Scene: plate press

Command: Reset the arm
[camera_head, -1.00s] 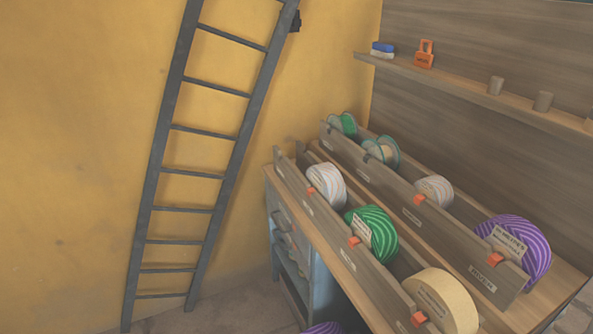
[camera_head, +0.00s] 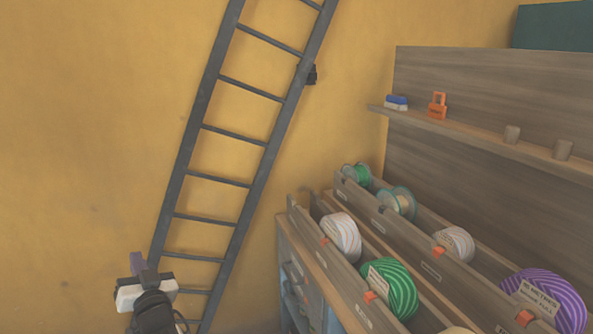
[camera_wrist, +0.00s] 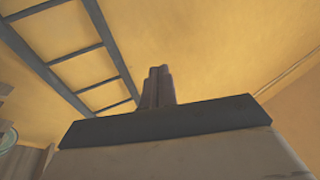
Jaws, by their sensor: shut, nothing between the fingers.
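My gripper (camera_head: 138,264) is at the lower left of the head view, in front of the foot of the ladder and the yellow wall. It points upward there. In the wrist view my gripper (camera_wrist: 157,72) shows its two fingers side by side and touching, with nothing between them. It is shut and empty, with open air around the fingertips.
A grey ladder (camera_head: 219,78) leans on the yellow wall (camera_head: 90,120). To the right, a wooden rack (camera_head: 418,245) holds several spools, including a green-striped one (camera_head: 391,288) and a purple-striped one (camera_head: 560,300). Above it, a shelf (camera_head: 470,134) carries an orange padlock (camera_head: 437,108).

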